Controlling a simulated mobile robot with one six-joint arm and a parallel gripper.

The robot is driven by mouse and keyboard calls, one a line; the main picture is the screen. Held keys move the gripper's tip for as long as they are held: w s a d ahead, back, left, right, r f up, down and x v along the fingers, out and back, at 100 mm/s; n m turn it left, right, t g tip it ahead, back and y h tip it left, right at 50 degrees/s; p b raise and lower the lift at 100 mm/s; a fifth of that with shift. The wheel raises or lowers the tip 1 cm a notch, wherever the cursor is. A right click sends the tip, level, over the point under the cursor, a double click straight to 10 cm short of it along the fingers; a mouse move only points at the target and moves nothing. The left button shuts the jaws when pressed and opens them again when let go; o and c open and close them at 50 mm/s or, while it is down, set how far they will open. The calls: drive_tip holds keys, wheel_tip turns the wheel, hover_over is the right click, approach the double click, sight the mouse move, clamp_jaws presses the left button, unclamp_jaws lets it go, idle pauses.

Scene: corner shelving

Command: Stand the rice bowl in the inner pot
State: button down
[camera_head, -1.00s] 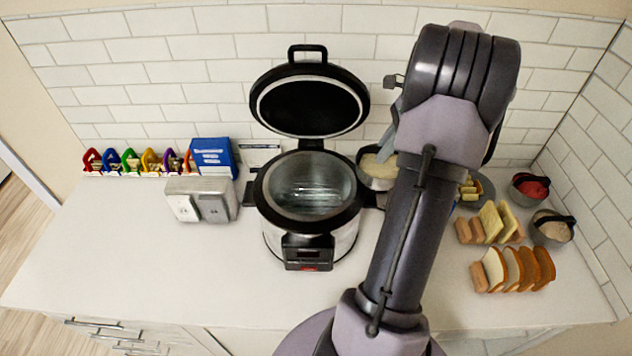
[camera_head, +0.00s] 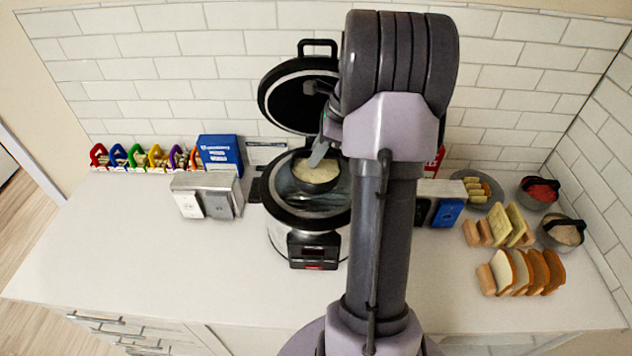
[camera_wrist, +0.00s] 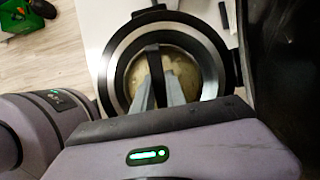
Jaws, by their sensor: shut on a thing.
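The rice bowl (camera_head: 314,175) is dark with pale rice inside and a dark handle bar across its top. My gripper (camera_head: 322,152) is shut on that bar, and the bowl looks about level. In the wrist view, the fingertips (camera_wrist: 161,97) meet at the bar over the rice bowl (camera_wrist: 184,72). The inner pot (camera_head: 284,186) is the silver lining of the open cooker. The bowl lies over or within its mouth, toward the right in the head view; I cannot tell how deep. The inner pot's rim (camera_wrist: 121,76) rings the bowl in the wrist view. My arm hides the cooker's right side.
The cooker's raised lid (camera_head: 290,100) stands close behind my gripper. A metal dispenser (camera_head: 208,194) and blue box (camera_head: 221,154) are left of the cooker. Bread slices (camera_head: 522,272) and two small bowls are at right. The front left counter (camera_head: 150,255) is clear.

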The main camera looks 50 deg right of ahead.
wheel_tip(320, 180, down, 9)
drive_tip(key=shift+f+b, duration=0.1)
drive_tip(key=shift+b, duration=0.6)
drive_tip(key=shift+f, duration=0.25)
drive_tip(key=c, duration=1.4)
unclamp_jaws()
drive_tip(key=shift+o, duration=0.2)
drive_tip(key=shift+r, duration=0.1)
drive_tip(key=shift+r, duration=0.1)
